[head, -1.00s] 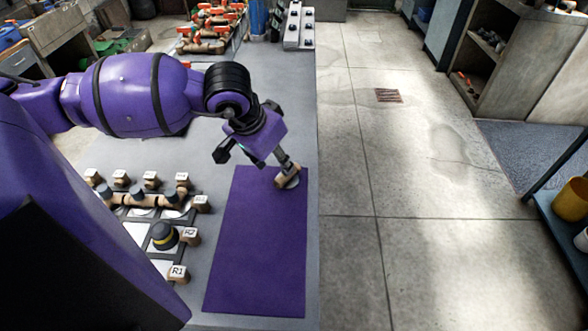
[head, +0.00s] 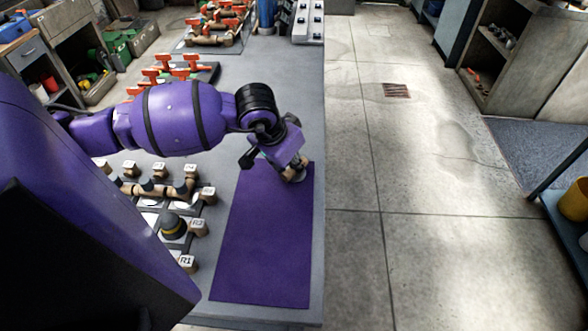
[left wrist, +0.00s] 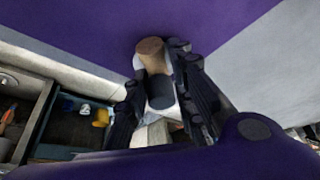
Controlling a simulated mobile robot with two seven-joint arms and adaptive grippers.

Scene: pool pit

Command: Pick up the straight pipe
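The straight pipe shows in the left wrist view (left wrist: 150,50) as a short tan piece with a dark grey part behind its end. It lies between the two dark fingers of my left gripper (left wrist: 165,85), which flank it closely. In the head view my left gripper (head: 284,167) is over the far right part of the purple mat (head: 264,245). A small light end of the pipe (head: 295,176) shows below the fingers there; the rest is hidden. I cannot tell whether the pipe touches the mat. My right gripper is not in view.
Pipe fittings with labelled tan blocks (head: 187,264) stand left of the mat, beneath my left arm. Red-handled valves (head: 180,70) stand farther back on the grey table. The near part of the mat is bare. Right of the table edge is open floor (head: 420,180).

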